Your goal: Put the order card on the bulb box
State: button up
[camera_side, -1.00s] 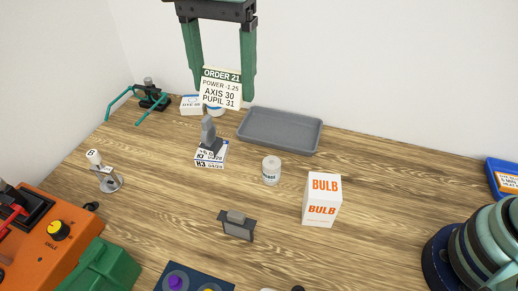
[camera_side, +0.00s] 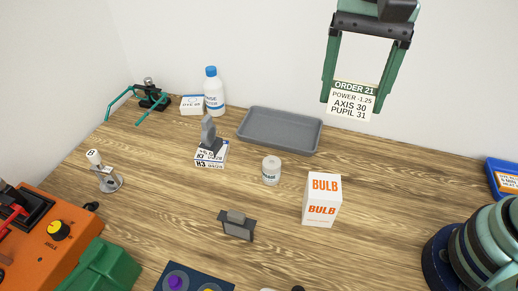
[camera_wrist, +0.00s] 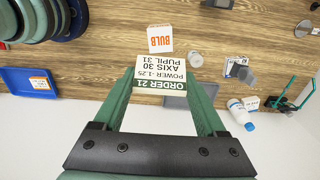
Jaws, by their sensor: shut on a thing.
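The order card (camera_side: 351,102) is white with a green top band reading "ORDER 21" and lines on power, axis and pupil. My gripper (camera_side: 350,88) is shut on the card by its upper part and holds it upright in the air, behind and above the bulb box. The bulb box (camera_side: 321,200) is white with orange "BULB" lettering and stands on the wooden table. In the wrist view, the card (camera_wrist: 167,74) sits between the fingertips of my gripper (camera_wrist: 163,84), and the bulb box (camera_wrist: 160,39) shows beyond it, apart from the card.
A grey tray (camera_side: 279,131) lies at the back. A small white jar (camera_side: 271,170) stands left of the bulb box, and a dark holder (camera_side: 237,226) stands in front. A blue-capped bottle (camera_side: 214,95) is at back left.

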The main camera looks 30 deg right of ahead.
aim_at(325, 183)
notch_tip(325, 183, down, 17)
jog(key=shift+f, duration=0.15)
dwell(0.4)
jog(key=shift+f, duration=0.15)
jog(key=o, duration=1.2)
jog(key=shift+o, duration=0.2)
notch_tip(325, 183, up, 12)
jog(key=w+d+r+n+t, duration=0.1)
jog(key=d+n, duration=0.3)
jog(key=d, duration=0.5)
jog(key=w+d+r+n+t, duration=0.1)
jog(key=d+n+t, duration=0.3)
jog(key=d, duration=0.5)
jog(key=shift+w+n+t, duration=0.3)
jog(key=shift+w+n, duration=0.1)
jog(key=shift+n, duration=0.1)
jog(key=shift+r, duration=0.1)
